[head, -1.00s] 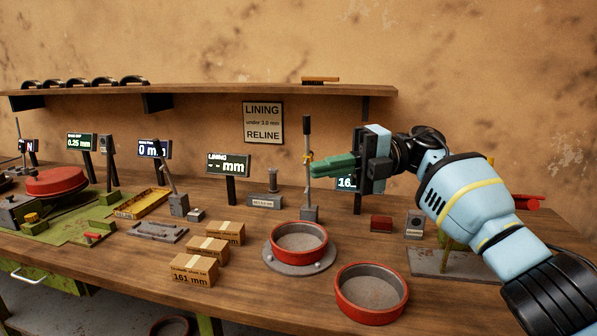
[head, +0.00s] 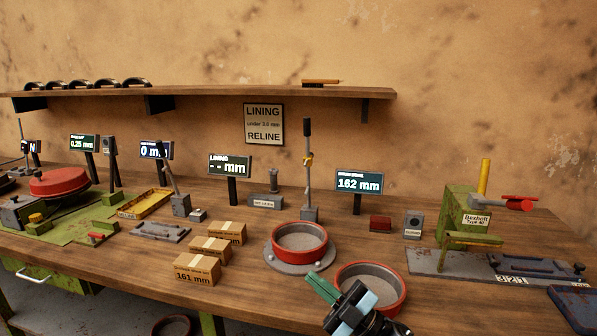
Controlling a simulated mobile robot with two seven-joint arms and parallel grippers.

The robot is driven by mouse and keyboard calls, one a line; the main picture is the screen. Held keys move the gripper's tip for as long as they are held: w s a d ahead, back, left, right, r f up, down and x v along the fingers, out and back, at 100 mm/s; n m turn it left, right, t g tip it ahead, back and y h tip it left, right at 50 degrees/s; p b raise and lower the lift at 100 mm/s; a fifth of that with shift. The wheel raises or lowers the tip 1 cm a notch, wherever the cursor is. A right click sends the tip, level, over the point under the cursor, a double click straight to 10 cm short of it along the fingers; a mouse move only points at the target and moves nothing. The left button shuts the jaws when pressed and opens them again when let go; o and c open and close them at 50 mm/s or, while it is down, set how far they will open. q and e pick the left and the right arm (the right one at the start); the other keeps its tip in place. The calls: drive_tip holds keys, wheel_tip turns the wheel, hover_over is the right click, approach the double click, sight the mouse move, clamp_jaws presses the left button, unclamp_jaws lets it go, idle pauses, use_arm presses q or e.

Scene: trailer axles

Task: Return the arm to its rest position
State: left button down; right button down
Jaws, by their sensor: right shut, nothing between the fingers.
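My right gripper (head: 324,287) is at the bottom of the head view, low over the front of the bench. Its green fingers are shut with nothing between them and point up and left. It overlaps the front red brake drum (head: 388,272) in the picture and hides part of its near left side; I cannot tell whether it touches. Only the gripper and a bit of the wrist show; the rest of my right arm is out of the frame. My left gripper is not in view.
A second red drum (head: 300,241) sits on a round grey plate. Small cardboard boxes (head: 197,269) stand left of it. An upright lever (head: 308,170) rises behind. A green Dexholt machine (head: 463,214) stands at the right. Bare bench (head: 130,265) lies at front left.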

drive_tip(key=s+d+f+m+t+h, duration=0.2)
drive_tip(key=s+d+f+m+h, duration=0.1)
drive_tip(key=s+f+m+h, duration=0.4)
drive_tip(key=s+d+f+m+t+h, duration=0.1)
drive_tip(key=s+d+f+m+h, duration=0.35)
drive_tip(key=f, duration=0.45)
drive_tip(key=s+d+f+m+t+h, duration=0.2)
drive_tip(key=s+f+m+h, duration=0.35)
drive_tip(key=f, duration=0.35)
drive_tip(key=s+d+f+m+g+h, duration=0.1)
drive_tip(key=s+d+f+m+g, duration=0.1)
drive_tip(key=s, duration=0.9)
drive_tip(key=s+d+f+m+g+h+p, duration=0.1)
drive_tip(key=s+d+f+m+g, duration=0.1)
drive_tip(key=s+d+f+g, duration=0.2)
drive_tip(key=s+f+g, duration=0.1)
drive_tip(key=s+f, duration=0.2)
drive_tip(key=s, duration=0.4)
drive_tip(key=shift+s+d+f+h, duration=0.15)
drive_tip(key=shift+s+d+h, duration=0.15)
drive_tip(key=shift+s+d, duration=0.1)
